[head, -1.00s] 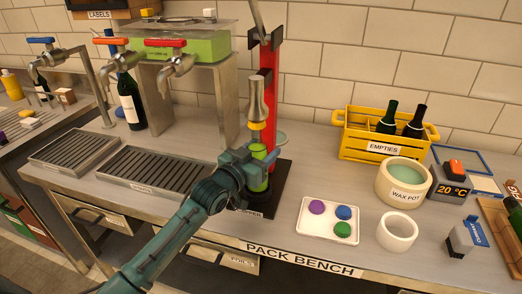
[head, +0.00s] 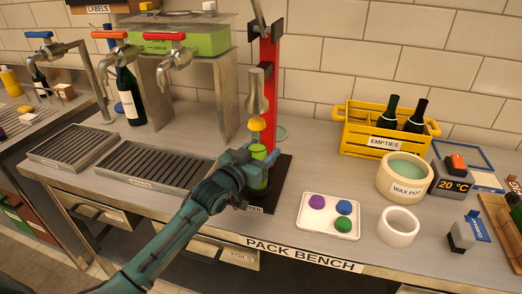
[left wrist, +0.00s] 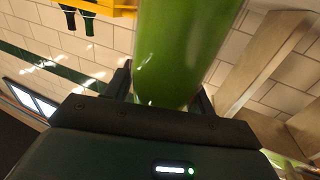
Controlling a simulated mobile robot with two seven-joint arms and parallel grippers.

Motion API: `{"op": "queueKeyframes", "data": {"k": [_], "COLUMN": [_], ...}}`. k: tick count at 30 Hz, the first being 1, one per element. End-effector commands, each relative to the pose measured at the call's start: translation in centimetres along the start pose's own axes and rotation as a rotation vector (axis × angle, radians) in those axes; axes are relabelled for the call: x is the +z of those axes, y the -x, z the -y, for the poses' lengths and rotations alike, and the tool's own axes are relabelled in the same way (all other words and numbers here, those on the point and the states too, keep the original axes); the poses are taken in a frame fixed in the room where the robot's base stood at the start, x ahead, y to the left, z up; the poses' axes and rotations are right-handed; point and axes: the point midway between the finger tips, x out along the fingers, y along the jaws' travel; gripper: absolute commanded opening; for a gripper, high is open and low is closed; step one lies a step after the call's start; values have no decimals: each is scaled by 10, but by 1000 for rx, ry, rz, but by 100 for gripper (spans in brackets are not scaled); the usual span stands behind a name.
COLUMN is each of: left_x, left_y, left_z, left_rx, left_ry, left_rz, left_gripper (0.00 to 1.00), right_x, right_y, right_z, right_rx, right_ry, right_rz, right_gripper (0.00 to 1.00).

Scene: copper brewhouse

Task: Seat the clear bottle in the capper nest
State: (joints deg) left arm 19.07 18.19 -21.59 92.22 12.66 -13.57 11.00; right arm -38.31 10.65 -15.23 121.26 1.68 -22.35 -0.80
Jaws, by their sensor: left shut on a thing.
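The clear bottle (head: 258,152), full of green liquid and with a yellow top, stands roughly upright under the bell of the red capper (head: 268,70). My left gripper (head: 257,162) is shut around its body. In the left wrist view the bottle (left wrist: 175,50) fills the space between the dark fingers (left wrist: 160,100). A small gap shows between the yellow top and the bell. The bottle's foot is low over the capper's black base (head: 281,175); the arm partly hides the nest, and I cannot tell whether the foot is in it. My right gripper is out of view.
A white tray (head: 310,225) with coloured discs, a white ring (head: 399,227) and the wax pot (head: 404,178) stand right of the capper. The yellow empties crate (head: 385,143) is behind them. Taps and drip grates (head: 155,166) lie to the left.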

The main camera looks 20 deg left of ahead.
Motion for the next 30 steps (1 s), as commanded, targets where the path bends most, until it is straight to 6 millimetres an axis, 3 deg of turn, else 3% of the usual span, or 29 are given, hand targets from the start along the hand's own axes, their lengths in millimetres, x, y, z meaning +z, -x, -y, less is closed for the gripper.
{"op": "queueKeyframes", "data": {"k": [6, 7, 16, 25, 30], "left_x": [2, 2, 3, 6, 7], "left_y": [0, 0, 0, 1, 23], "left_z": [0, 0, 0, 0, 0], "left_rx": [1, 1, 0, 0, 0], "left_ry": [0, 0, 0, 0, 1], "left_rz": [-6, -7, -2, 5, 5], "left_gripper": [28, 56, 80, 80, 80], "right_x": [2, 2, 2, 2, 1], "right_y": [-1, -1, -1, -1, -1], "right_z": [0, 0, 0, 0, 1], "right_rx": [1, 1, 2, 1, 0], "right_ry": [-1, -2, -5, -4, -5], "right_rz": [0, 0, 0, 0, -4], "right_gripper": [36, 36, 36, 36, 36]}}
